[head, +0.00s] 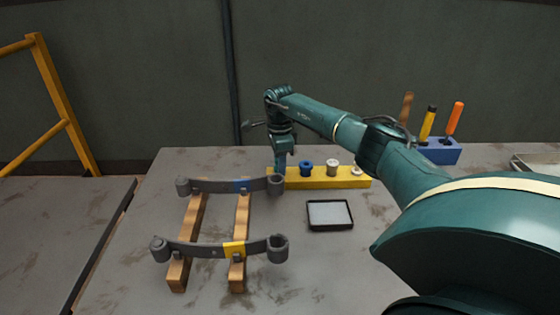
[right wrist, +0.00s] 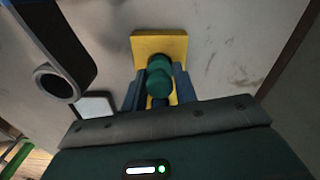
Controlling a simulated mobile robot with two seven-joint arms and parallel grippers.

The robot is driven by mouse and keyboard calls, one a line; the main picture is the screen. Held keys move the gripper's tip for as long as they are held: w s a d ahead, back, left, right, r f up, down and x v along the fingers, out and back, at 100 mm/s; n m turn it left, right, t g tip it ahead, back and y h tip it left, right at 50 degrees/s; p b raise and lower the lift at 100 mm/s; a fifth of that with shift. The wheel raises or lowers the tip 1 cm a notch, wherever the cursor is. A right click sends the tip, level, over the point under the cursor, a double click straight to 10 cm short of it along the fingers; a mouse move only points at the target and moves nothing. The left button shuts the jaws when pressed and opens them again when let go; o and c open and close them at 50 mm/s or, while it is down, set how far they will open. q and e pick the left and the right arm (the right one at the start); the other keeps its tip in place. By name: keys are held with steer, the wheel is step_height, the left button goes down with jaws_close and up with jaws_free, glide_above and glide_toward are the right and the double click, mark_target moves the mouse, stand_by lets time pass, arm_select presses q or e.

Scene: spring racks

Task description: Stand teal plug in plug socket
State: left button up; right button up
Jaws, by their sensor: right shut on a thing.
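The teal plug (right wrist: 159,75) shows between the two fingers of my right gripper (right wrist: 159,90) in the right wrist view. The gripper is shut on it. The yellow plug socket block (right wrist: 147,45) lies directly beyond the plug there. In the head view, my right gripper (head: 281,164) points down at the left end of the yellow block (head: 320,183). The gripper hides the teal plug in that view. I cannot tell whether the plug's lower end is in a hole or above it. My left gripper is not in view.
A blue plug (head: 306,168), a grey plug (head: 333,168) and a white plug (head: 356,170) stand along the block. Two curved leaf springs (head: 207,250) rest on wooden bars (head: 193,228) at left. A dark tray (head: 330,215) and a blue tool holder (head: 440,152) are nearby.

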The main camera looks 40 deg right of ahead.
steer(key=shift+f, duration=0.2)
stand_by(0.4)
steer(key=shift+f, duration=0.3)
steer(key=o, duration=1.1)
steer(key=shift+c, duration=0.2)
step_height(320, 180, up, 13)
